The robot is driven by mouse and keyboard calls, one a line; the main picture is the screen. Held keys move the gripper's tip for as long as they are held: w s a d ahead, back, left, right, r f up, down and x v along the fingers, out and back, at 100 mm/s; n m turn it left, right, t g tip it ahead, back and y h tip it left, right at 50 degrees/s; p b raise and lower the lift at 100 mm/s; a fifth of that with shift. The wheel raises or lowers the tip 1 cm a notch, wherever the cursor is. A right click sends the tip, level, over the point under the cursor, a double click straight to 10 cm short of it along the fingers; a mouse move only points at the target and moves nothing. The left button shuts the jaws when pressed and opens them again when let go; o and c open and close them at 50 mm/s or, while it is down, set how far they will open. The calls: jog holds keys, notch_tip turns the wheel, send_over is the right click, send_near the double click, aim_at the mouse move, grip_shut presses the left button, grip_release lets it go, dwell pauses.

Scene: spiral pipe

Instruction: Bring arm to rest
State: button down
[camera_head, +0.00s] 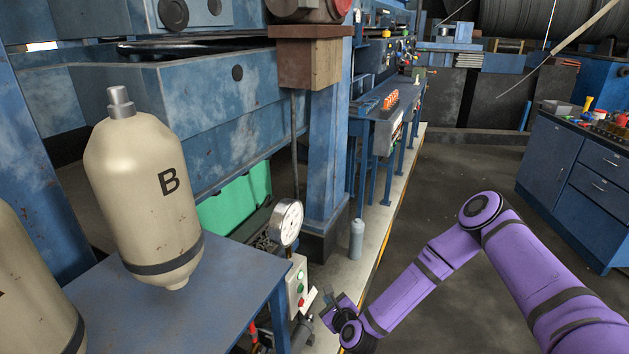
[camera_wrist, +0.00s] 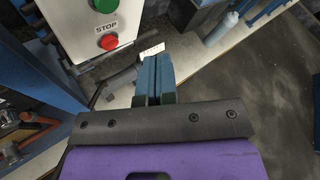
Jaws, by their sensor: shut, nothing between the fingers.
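My purple arm reaches in from the lower right in the head view, bent at the elbow. My gripper (camera_head: 332,312) is low beside the control box. In the wrist view, its blue fingers (camera_wrist: 157,78) are together with nothing between them. The control box (camera_wrist: 78,18) has a green button (camera_wrist: 105,5) and a red stop button (camera_wrist: 108,42). The fingertips appear just to the right of the stop button in that view; whether they touch the box cannot be told.
A blue table (camera_head: 190,318) holds beige tanks, one marked B (camera_head: 145,190). A dial gauge (camera_head: 286,222) stands above the control box. A grey bottle (camera_head: 356,240) stands on the pale walkway. A blue cabinet (camera_head: 575,190) is at the right. Dark floor between is open.

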jog(key=w+d+r+n+g, duration=0.1)
jog(key=d+r+n+g, duration=0.15)
jog(key=r+n, duration=0.45)
jog(key=w+d+r+n+g, duration=0.15)
jog(key=d+r+n, duration=0.25)
jog(key=r, duration=0.6)
jog(key=w+d+r+n+g, duration=0.15)
jog(key=d+r+n, duration=0.3)
jog(key=r, duration=0.45)
jog(key=s+d+r+n+h, duration=0.25)
jog(key=s+d+r, duration=0.2)
jog(key=r, duration=0.45)
jog(key=s+d+r+n+h, duration=0.25)
jog(key=s+d+r, duration=0.2)
jog(key=r, duration=0.45)
jog(key=s+d+r+n+g, duration=0.1)
jog(key=s+r, duration=0.3)
jog(key=s, duration=0.5)
jog(key=s+d+r+n, duration=0.2)
jog(key=s+d+r, duration=0.2)
jog(key=s, duration=0.6)
jog(key=s+d+r+n+g, duration=0.1)
jog(key=s+r, duration=0.3)
jog(key=s, duration=0.5)
jog(key=shift+s+d+n+g+h, duration=0.15)
jog(key=shift+d+n+g+h, duration=0.25)
jog(key=shift+d+n, duration=0.2)
jog(key=shift+a+r, duration=0.1)
